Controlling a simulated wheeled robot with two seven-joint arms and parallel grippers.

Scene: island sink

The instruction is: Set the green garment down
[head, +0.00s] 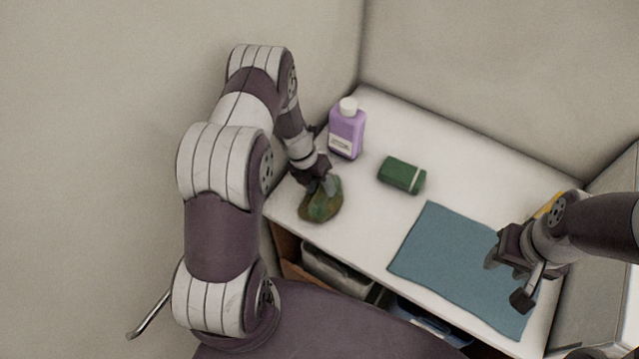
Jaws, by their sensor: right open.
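A crumpled green garment (321,206) with brownish patches is at the near left corner of the white table in the head view. My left gripper (326,186) is at its upper end, shut on it; the fingertips are partly lost against the cloth. I cannot tell whether the garment's lower part touches the table top. My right gripper (508,278) is open and empty above the blue cloth at the right.
A purple bottle (346,135) with a white cap stands behind the garment. A dark green block-shaped item with a pale band (402,175) lies right of it. The flat blue cloth (440,245) covers the table's right part. Bare white table (375,222) lies between.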

